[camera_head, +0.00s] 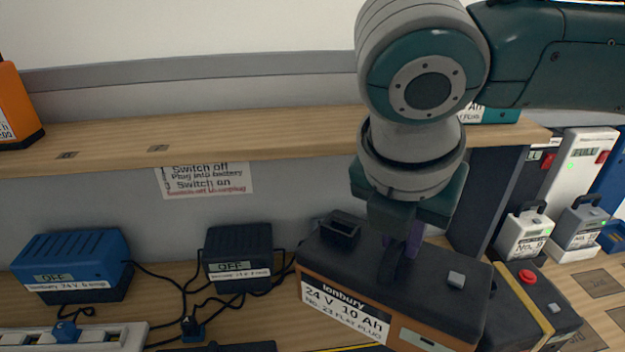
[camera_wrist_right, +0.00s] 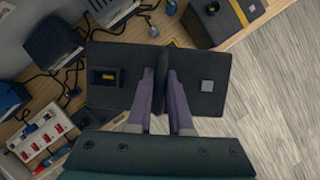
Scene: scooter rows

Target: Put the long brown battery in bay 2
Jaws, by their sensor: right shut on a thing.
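A long battery (camera_head: 345,280) with a dark top and brown lower side is labelled Ionbury, 24 V 10 Ah, No. 23 flat plug. My right gripper (camera_head: 400,248) comes down on its top from above and is shut on it. In the right wrist view, two purple fingers of the right gripper (camera_wrist_right: 162,78) meet the middle of the battery's dark top (camera_wrist_right: 112,62). I cannot tell whether the battery rests on the bench or hangs just above it. No bay marked 2 can be read. My left gripper is not in view.
A blue charger (camera_head: 72,262) and a dark charger (camera_head: 238,250), both showing OFF, stand on the bench with cables around. A white power strip (camera_head: 95,338) lies front left. Another dark battery with a yellow band (camera_head: 530,305) is close right. A wooden shelf (camera_head: 240,128) runs behind.

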